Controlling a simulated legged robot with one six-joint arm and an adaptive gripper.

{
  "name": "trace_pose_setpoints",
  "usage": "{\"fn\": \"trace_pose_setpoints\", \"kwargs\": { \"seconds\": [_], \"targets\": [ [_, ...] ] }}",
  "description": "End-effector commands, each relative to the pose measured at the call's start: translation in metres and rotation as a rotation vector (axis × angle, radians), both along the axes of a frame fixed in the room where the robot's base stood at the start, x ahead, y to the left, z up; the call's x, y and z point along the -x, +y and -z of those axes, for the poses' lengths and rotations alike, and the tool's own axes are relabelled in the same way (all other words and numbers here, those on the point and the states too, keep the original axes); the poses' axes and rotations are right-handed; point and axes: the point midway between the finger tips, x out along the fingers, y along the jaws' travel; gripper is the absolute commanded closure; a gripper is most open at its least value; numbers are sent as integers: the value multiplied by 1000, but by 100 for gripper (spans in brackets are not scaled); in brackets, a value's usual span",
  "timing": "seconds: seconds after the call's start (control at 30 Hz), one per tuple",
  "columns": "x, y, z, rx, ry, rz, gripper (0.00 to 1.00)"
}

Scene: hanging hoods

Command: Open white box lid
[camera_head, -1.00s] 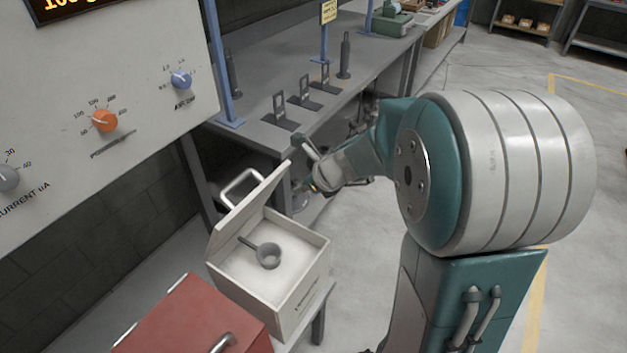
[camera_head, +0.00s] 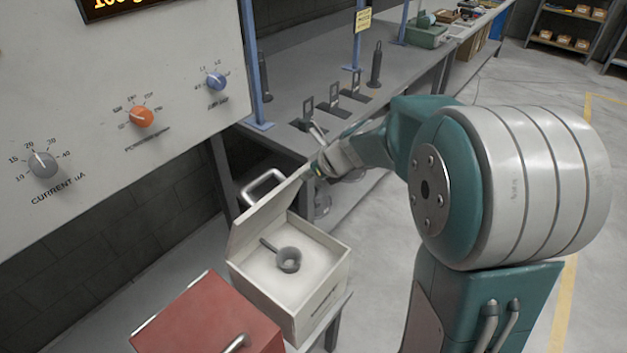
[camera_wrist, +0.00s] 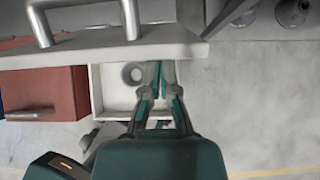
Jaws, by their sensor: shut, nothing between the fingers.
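The white box (camera_head: 322,290) stands on a low bench with its lid (camera_head: 262,217) raised and leaning back. A grey ladle-like cup (camera_head: 289,260) lies inside, and a metal handle (camera_head: 262,188) shows on the lid's far side. In the wrist view the lid (camera_wrist: 110,50) with its handle (camera_wrist: 45,22) spans the upper left, and the box interior (camera_wrist: 108,92) shows below it. My gripper (camera_wrist: 158,68) is shut and empty, its tips at the lid's edge; whether they touch it I cannot tell. In the head view my gripper (camera_head: 318,150) is partly hidden by its arm.
A red box (camera_head: 210,320) with a handle stands just in front of the white box. A grey workbench (camera_head: 310,80) with upright fittings runs behind. A control panel (camera_head: 110,90) with knobs hangs at left. Open floor lies at right.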

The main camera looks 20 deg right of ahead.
Motion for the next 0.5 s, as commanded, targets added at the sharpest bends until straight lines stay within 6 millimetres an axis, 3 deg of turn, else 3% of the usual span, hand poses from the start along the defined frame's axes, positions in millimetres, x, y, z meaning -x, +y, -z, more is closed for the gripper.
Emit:
{"fn": "trace_pose_setpoints", "kwargs": {
  "seconds": [0.5],
  "targets": [
    [-71, 52, -31, 0, -2, -3, 100]
  ]
}}
